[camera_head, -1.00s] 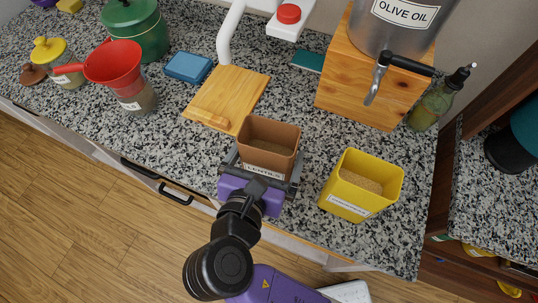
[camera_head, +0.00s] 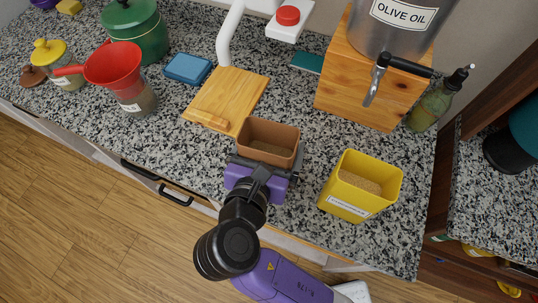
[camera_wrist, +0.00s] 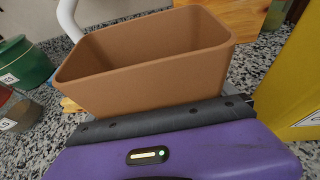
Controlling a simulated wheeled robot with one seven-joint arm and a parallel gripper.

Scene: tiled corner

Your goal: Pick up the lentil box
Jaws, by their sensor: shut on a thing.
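The lentil box is a brown open-topped box (camera_head: 268,131) with brownish contents, near the front edge of the counter. It also shows in the wrist view (camera_wrist: 150,65), large and close ahead. My gripper (camera_head: 265,165) is at its front side, shut on the box. The purple gripper body and dark bar fill the bottom of the wrist view. The gripper now covers the box's front label. I cannot tell whether the box is clear of the counter.
A yellow box (camera_head: 345,205) stands close to the right. A wooden board (camera_head: 232,95) lies just behind left. A wooden block (camera_head: 350,85) carries the olive oil container (camera_head: 395,22). A red funnel (camera_head: 112,65) on a jar stands left. The speckled counter (camera_head: 300,225) has free room in front.

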